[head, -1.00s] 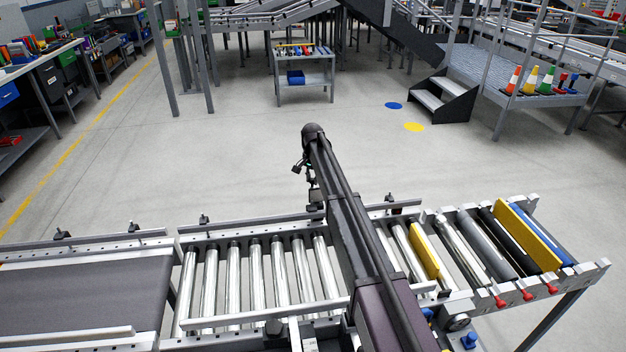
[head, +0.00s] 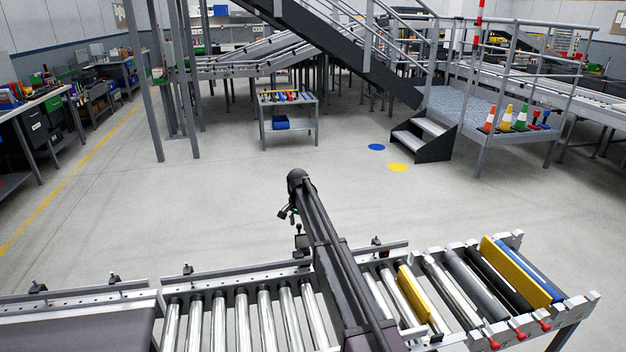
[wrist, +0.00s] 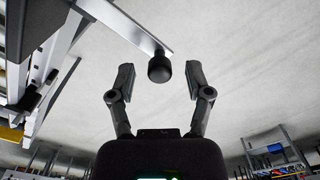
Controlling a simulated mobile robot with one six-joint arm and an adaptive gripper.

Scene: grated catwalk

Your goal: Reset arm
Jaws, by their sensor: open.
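My arm reaches out over the roller conveyor (head: 240,318) in the head view, its elbow standing beyond the far rail. My gripper hangs below that end of the arm and is small and partly hidden there. In the wrist view my gripper (wrist: 157,85) has its two dark fingers spread wide apart with nothing held between them. A dark round knob (wrist: 160,68) on the conveyor's metal rail (wrist: 125,22) shows between the fingertips, beyond them; I cannot tell how far.
A yellow bar (head: 520,272) and red-tipped rollers lie at the conveyor's right end. A small cart (head: 288,118), black steps (head: 424,138) and a platform with cones (head: 504,119) stand farther back.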

